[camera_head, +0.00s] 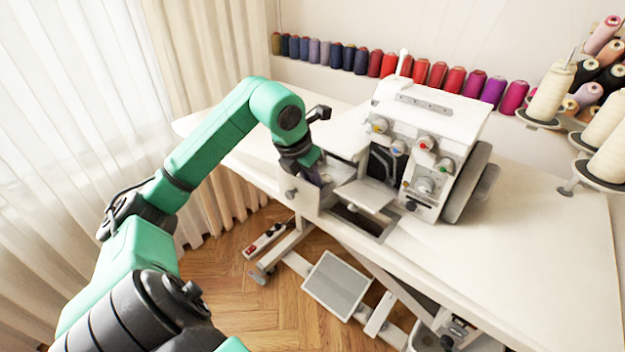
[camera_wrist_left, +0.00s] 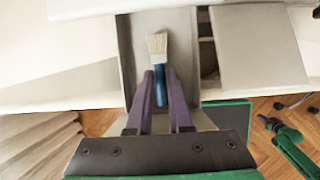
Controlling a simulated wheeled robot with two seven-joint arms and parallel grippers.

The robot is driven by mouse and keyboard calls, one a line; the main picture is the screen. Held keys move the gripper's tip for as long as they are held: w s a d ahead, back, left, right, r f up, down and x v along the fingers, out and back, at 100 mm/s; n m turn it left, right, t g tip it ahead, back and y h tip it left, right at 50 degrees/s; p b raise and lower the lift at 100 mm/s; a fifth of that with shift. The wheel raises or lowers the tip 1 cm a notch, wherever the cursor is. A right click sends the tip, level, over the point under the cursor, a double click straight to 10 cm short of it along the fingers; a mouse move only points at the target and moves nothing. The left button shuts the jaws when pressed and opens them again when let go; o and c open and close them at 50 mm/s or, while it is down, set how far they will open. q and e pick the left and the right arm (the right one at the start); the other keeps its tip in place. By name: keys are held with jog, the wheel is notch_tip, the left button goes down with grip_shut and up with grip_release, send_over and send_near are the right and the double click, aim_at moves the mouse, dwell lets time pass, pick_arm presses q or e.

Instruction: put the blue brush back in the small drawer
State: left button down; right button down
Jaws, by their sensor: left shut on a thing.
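The blue brush (camera_wrist_left: 160,88) has a blue handle and pale bristles. In the left wrist view my left gripper (camera_wrist_left: 159,80) is shut on its handle, and the bristles point away from me. The brush lies over or in the small drawer (camera_wrist_left: 130,65); I cannot tell whether it touches the bottom. In the head view the small drawer (camera_head: 299,198) is pulled out at the table's left front edge, with a round knob. My left gripper (camera_head: 318,176) reaches down into it from above, hiding the brush there. My right gripper is not in view.
The white sewing machine (camera_head: 430,130) stands just right of the drawer on the white table (camera_head: 530,240). Thread cones (camera_head: 553,92) stand at the right, and coloured spools (camera_head: 420,70) line the wall. A pedal (camera_head: 337,285) is below. The table's right front is clear.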

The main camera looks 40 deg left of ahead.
pick_arm(q)
jog(key=c, duration=0.8)
grip_release()
jog(key=shift+o, duration=0.2)
jog(key=shift+r, duration=0.1)
jog(key=p+v, duration=0.2)
jog(key=v, duration=1.2)
jog(key=shift+s+r, duration=0.2)
